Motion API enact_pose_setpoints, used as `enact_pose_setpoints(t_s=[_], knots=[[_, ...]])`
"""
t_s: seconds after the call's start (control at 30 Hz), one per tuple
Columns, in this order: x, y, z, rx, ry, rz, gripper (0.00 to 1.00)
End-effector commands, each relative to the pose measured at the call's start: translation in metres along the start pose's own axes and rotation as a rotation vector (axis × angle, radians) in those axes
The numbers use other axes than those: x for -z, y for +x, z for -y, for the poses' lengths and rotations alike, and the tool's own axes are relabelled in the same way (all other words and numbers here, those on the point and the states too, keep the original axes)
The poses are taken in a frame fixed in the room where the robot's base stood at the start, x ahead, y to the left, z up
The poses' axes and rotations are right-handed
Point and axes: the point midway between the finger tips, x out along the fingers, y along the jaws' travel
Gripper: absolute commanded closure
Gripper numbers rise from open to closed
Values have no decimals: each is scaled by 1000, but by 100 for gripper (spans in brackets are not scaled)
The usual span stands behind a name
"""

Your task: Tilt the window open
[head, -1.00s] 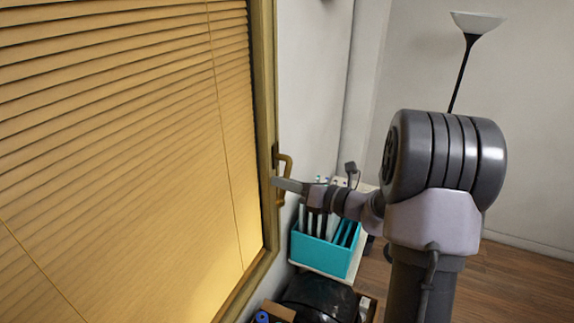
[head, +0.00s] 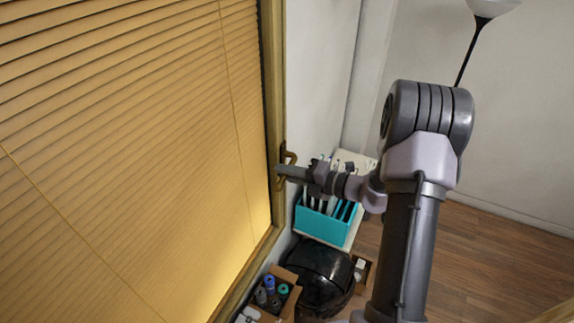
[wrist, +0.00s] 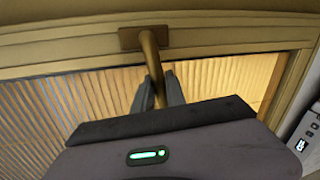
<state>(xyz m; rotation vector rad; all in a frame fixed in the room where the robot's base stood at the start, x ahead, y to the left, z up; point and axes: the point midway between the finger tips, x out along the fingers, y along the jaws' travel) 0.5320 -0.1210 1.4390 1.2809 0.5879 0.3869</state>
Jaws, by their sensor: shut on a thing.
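The window (head: 130,150) fills the left of the head view, covered by yellow slatted blinds. Its wooden frame (head: 274,75) runs down the right side, and I cannot tell any tilt. The brass handle (head: 285,158) sits on that frame. In the wrist view, the handle (wrist: 150,48) comes out of its mounting plate and runs between my two fingers. My gripper (head: 283,171) is at the handle in the head view. In the wrist view my gripper (wrist: 158,82) is shut on the handle, and its body hides the handle's lower end.
A teal organizer (head: 325,219) stands on a white surface right of the window, below my arm. A black rounded object (head: 322,277) and a cardboard box of bottles (head: 276,294) are lower down. A floor lamp (head: 480,25) stands at the back right. Wooden floor (head: 500,260) is clear at right.

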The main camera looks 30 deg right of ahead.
Motion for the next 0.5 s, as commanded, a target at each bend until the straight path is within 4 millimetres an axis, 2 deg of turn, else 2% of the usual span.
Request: enact_pose_setpoints(t_s=[0.03,0.5], knots=[[-1,-1,-5,-1,19,-2,100],[-1,-1,-7,-2,108,-20,100]])
